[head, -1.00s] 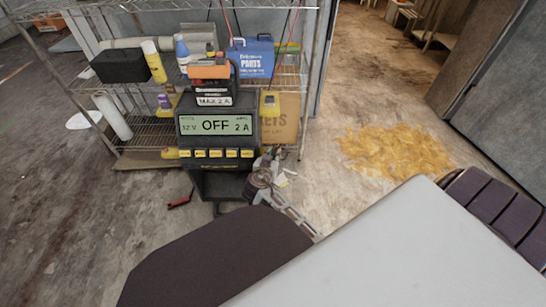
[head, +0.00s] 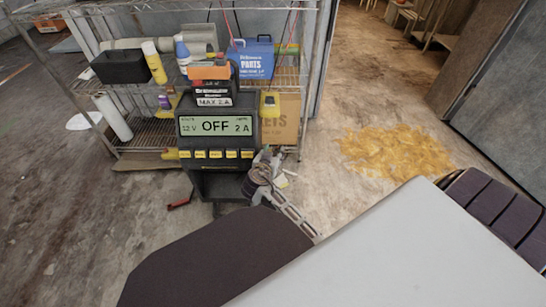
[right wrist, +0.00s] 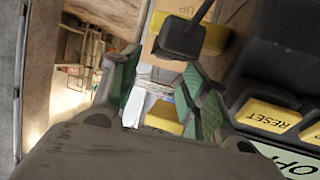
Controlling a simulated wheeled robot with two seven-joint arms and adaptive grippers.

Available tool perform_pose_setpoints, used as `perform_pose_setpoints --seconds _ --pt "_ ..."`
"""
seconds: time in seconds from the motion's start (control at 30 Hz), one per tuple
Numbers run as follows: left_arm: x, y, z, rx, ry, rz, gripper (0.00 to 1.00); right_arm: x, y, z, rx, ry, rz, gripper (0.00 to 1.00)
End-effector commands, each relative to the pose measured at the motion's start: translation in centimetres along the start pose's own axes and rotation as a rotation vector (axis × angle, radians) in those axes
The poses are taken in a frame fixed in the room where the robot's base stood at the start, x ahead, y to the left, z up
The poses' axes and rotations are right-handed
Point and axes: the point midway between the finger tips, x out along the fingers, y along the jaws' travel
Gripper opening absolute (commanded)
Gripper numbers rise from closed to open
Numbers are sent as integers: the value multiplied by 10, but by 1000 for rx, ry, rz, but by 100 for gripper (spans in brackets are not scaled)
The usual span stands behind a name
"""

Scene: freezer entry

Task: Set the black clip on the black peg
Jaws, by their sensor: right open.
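The black charger (head: 215,175) stands in front of the shelf, its display reading OFF. My right gripper (head: 266,164) is small beside the charger's right side in the head view. In the right wrist view my right gripper (right wrist: 160,75) is open, with green-padded fingers apart and nothing visibly held. I cannot tell whether this block is the black clip or the black peg. My left gripper is not in view.
A wire shelf (head: 150,133) behind the charger holds bottles, a black box (head: 120,66) and a blue parts case (head: 252,57). A yellow RESET button (right wrist: 270,116) is close right of my fingers. Yellow-brown debris (head: 395,150) covers the floor at right.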

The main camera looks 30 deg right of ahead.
Motion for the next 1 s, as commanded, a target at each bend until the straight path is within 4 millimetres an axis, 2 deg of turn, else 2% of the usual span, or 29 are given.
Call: perform_pose_setpoints --seconds 0.3,0.5,0.7,1.0 --pt "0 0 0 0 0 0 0 -17 0 -42 4 1 -1 45" --pt "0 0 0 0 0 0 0 -25 -1 -62 3 0 -2 45" --pt "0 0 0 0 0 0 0 -28 0 -69 0 0 -1 45" --pt "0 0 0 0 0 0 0 -28 0 -69 0 0 -1 45"
